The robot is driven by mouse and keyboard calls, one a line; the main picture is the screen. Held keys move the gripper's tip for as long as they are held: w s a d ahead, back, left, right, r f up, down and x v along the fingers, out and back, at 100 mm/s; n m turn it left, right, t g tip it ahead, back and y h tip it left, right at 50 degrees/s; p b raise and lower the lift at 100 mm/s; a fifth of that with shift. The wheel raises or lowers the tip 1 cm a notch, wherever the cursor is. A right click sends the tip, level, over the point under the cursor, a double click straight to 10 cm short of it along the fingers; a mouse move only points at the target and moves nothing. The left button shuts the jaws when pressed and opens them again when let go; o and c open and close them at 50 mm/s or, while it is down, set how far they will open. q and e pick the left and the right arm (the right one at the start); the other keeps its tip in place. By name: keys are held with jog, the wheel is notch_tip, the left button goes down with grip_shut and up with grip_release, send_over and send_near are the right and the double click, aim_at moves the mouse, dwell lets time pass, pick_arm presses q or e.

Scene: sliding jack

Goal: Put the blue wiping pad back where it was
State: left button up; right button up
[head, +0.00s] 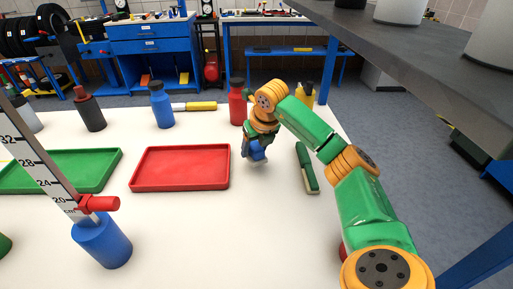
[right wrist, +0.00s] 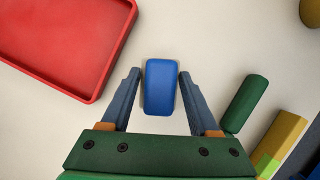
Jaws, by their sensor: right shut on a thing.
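My right gripper (head: 256,157) is over the white table, right of the red tray. In the right wrist view its two fingers (right wrist: 159,82) are at either side of the blue wiping pad (right wrist: 160,88), shut on it. The pad is a small rounded blue block. In the head view the pad is hard to tell apart from the blue fingertips. I cannot tell whether it touches the table. My left gripper does not show.
A red tray (head: 180,186) and a green tray (head: 105,184) lie to the left. A ruled post with a red slider stands in a blue base (head: 101,242). A green tool (head: 307,167) lies right of my gripper. Several bottles, including a red one (head: 237,104), line the back.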

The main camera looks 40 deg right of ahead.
aim_at(256, 157)
jog(key=shift+d+f, duration=0.2)
jog(key=shift+f, duration=0.75)
jog(key=shift+d+f, duration=0.15)
jog(key=shift+f, duration=0.8)
jog(key=shift+f, duration=0.1)
jog(key=o, duration=1.3)
jog(key=p+v, duration=0.1)
jog(key=v, duration=1.1)
